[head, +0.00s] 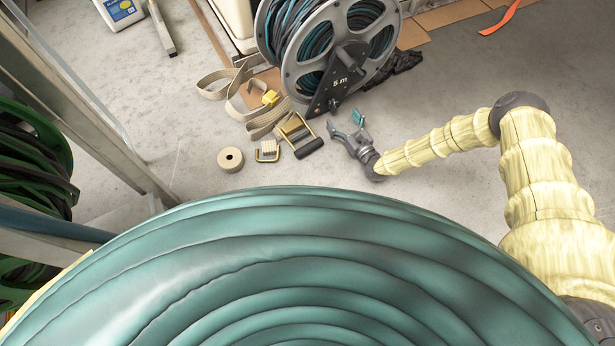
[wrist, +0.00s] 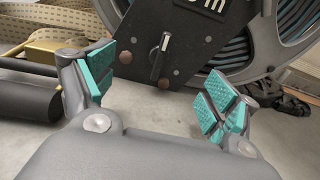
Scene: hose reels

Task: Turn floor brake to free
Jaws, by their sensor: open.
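The floor reel (head: 289,77) has grey flanges and dark and teal hose, and stands at the top middle of the head view. Its black plate (wrist: 190,32) carries a dark brake knob (wrist: 160,57) with a white line, tilted slightly from upright in the wrist view. Any free or locked marking is not readable. My gripper (head: 347,127) is open and empty, just in front of the plate. In the wrist view, its teal-padded fingers (wrist: 158,90) are spread, one to each side of the knob and apart from it.
A brass ratchet buckle (head: 297,130) with beige strap (head: 262,122) and a tape roll (head: 230,159) lie left of my gripper. A metal rack (head: 80,95) stands at left. Floor at right is mostly clear.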

